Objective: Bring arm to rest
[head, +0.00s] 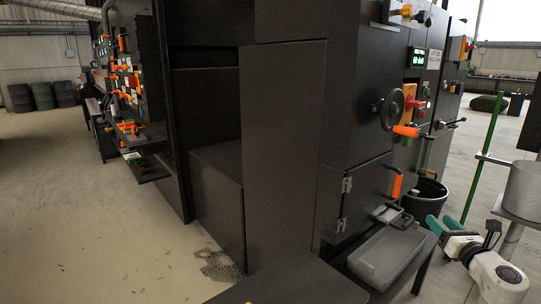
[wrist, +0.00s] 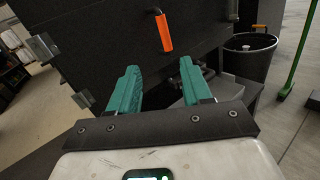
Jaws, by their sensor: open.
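My gripper (head: 443,231) is at the lower right of the head view, beside the grey tray and in front of the dark machine. In the wrist view my gripper (wrist: 158,88) shows two teal fingers spread apart with nothing between them. The gripper is open and empty. My white wrist and part of my arm show at the lower right of the head view. The dark machine (head: 280,150) fills the middle of the head view, and its door with an orange handle (wrist: 164,33) is ahead of the fingers in the wrist view.
A grey tray (head: 385,257) sits on a dark stand close to my gripper. A black bucket (head: 430,198) stands behind it, and a green pole (head: 484,155) to the right. A handwheel (head: 391,108) juts from the machine. Open floor (head: 90,220) lies at the left.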

